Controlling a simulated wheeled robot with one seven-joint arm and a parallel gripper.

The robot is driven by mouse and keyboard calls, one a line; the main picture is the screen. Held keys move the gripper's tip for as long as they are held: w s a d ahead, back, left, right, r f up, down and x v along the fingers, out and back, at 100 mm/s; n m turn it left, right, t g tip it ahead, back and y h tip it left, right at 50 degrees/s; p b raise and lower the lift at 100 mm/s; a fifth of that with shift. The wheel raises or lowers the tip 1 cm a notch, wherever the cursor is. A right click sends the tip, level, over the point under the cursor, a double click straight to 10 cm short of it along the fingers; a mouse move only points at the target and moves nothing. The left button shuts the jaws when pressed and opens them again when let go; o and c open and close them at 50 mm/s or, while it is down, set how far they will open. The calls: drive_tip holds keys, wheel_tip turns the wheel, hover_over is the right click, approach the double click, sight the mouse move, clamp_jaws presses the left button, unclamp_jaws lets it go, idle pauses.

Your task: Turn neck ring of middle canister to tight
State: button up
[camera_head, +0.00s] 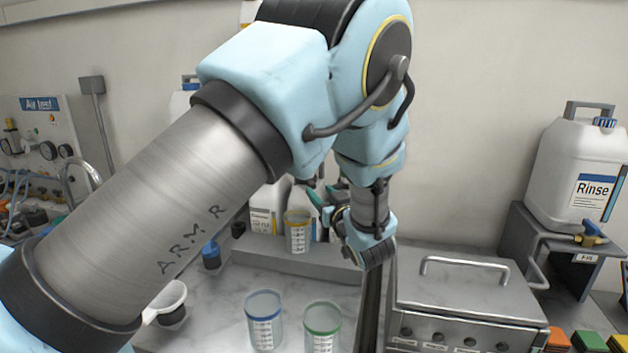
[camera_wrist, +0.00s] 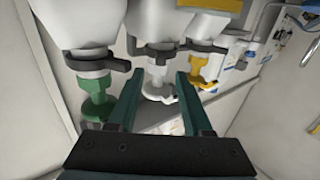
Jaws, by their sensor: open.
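Three white canisters hang neck-down in the wrist view, each with a dark grey neck ring and a valve below. The middle canister (camera_wrist: 157,18) has a neck ring (camera_wrist: 160,47) with a tab pointing left and a white valve (camera_wrist: 157,88). The left canister (camera_wrist: 75,20) has a green valve (camera_wrist: 97,100); the right one has a yellow valve (camera_wrist: 205,72). My gripper (camera_wrist: 158,80) is open, its teal fingers spread to either side of the white valve in the picture, below the middle ring. Contact cannot be told. In the head view my gripper (camera_head: 325,203) is partly hidden by my arm.
Blue-rimmed (camera_head: 264,320), green-rimmed (camera_head: 322,325) and orange-rimmed (camera_head: 298,232) cups stand below on the counter and ledge. A metal box with a handle (camera_head: 465,290) is at right. A Rinse canister (camera_head: 580,170) sits on a dark stand. My arm hides much of the middle.

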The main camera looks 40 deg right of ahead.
sight(314, 185)
drive_tip(key=shift+p+x, duration=0.9)
drive_tip(key=shift+x, duration=1.9)
drive_tip(key=shift+c, duration=0.4)
clamp_jaws()
